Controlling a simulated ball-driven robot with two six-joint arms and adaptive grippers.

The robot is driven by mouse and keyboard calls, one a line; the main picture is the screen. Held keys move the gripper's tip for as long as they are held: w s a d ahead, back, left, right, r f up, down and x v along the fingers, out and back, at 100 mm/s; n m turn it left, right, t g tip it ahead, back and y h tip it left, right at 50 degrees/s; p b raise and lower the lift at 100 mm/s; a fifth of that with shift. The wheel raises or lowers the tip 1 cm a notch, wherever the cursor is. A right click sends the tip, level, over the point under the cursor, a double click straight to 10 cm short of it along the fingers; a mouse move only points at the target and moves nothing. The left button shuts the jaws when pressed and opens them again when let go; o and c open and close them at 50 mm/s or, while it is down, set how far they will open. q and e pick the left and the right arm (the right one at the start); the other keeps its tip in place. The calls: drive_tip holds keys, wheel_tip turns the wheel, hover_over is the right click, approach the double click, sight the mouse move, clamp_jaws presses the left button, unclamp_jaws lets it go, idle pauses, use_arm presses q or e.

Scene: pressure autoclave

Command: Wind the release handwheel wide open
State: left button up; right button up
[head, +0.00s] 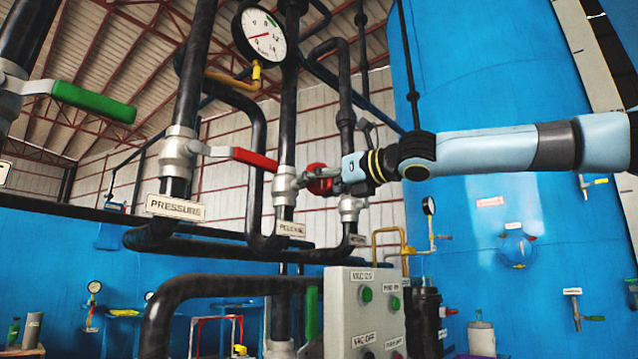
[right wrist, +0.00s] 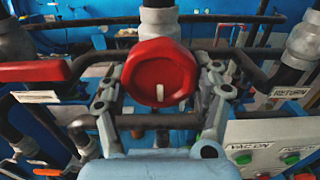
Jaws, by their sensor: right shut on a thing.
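The release handwheel (head: 317,179) is a red knob on the pipe fitting above the RELEASE label (head: 291,229). In the right wrist view the red handwheel (right wrist: 161,70) fills the middle, with a white mark near its lower edge. My right gripper (head: 325,178) reaches in from the right and is shut on the handwheel. In the right wrist view its fingers (right wrist: 160,84) sit on both sides of the wheel's rim. The gripper partly hides the wheel in the head view. My left gripper is not in view.
A red lever (head: 242,156) sits left of the handwheel, above the PRESSURE label (head: 175,206). A gauge (head: 264,34) hangs above. A button box (head: 364,310) stands below. A green lever (head: 94,101) is at far left. Black pipes crowd around the wheel.

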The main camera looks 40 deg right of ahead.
drive_tip(key=shift+f, duration=0.2)
drive_tip(key=o, duration=1.1)
drive_tip(key=shift+o, duration=0.4)
drive_tip(key=shift+r, duration=0.1)
drive_tip(key=shift+r+m, duration=0.1)
drive_tip(key=shift+m, duration=0.2)
